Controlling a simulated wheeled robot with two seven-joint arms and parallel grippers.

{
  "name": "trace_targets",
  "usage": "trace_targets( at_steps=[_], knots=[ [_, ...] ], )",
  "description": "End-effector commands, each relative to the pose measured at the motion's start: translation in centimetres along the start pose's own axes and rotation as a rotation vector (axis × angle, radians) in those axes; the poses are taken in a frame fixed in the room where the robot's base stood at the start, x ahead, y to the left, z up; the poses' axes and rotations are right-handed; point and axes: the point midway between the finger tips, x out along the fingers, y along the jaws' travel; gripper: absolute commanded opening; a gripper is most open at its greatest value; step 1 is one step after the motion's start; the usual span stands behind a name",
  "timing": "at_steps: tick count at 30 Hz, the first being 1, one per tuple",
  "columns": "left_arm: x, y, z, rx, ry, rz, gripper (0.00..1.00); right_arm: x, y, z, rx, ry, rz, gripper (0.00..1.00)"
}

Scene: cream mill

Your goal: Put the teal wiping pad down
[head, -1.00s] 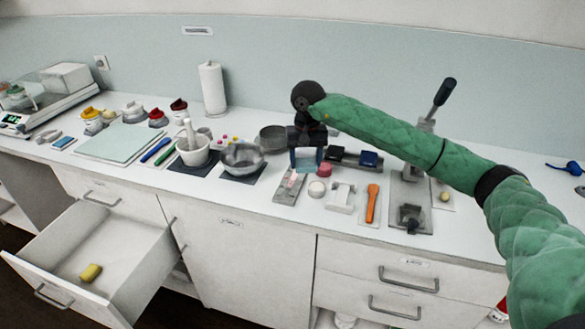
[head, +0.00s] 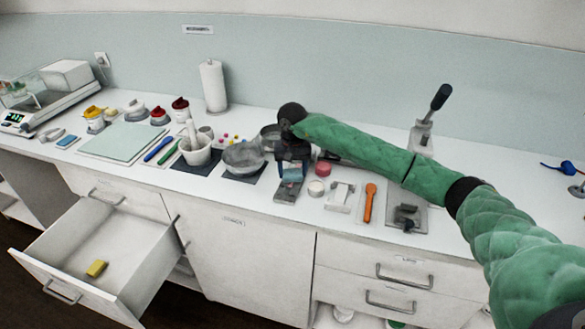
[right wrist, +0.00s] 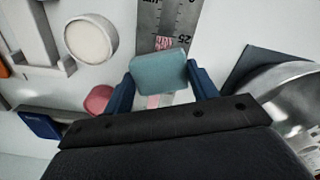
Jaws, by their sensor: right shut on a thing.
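The teal wiping pad (head: 291,173) is held between the blue fingers of my right gripper (head: 292,163), over the grey graduated steel plate (head: 287,191). In the right wrist view the pad (right wrist: 160,72) sits between the fingertips of the right gripper (right wrist: 163,82), with the plate (right wrist: 165,20) and a pink patterned strip behind it. I cannot tell whether the pad touches the plate. My left gripper is not in view.
A steel bowl (head: 243,157) on a dark mat stands left of the gripper. A pink round piece (head: 316,188), a white holder (head: 339,197) and an orange spatula (head: 370,203) lie to the right. An open drawer (head: 142,262) holds a yellow sponge (head: 97,268).

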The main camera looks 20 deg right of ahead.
Motion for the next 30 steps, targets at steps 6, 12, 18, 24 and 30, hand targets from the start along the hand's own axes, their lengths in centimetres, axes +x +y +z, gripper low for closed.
trace_targets(
  at_steps=[6,12,18,24,30],
  knots=[
    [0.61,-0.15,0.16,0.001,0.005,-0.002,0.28,0.45,0.02,-0.02,0.0,0.002,0.0,0.37],
    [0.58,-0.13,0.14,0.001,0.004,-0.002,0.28,0.52,0.02,-0.02,0.0,0.001,0.0,0.37],
    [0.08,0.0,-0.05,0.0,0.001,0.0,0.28,0.65,0.02,-0.01,0.0,0.001,0.0,0.37],
    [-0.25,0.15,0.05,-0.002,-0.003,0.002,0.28,0.68,0.02,-0.01,0.0,0.001,0.0,0.68],
    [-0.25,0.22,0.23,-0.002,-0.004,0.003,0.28,0.68,0.02,-0.01,0.0,0.001,0.0,0.8]
  ],
)
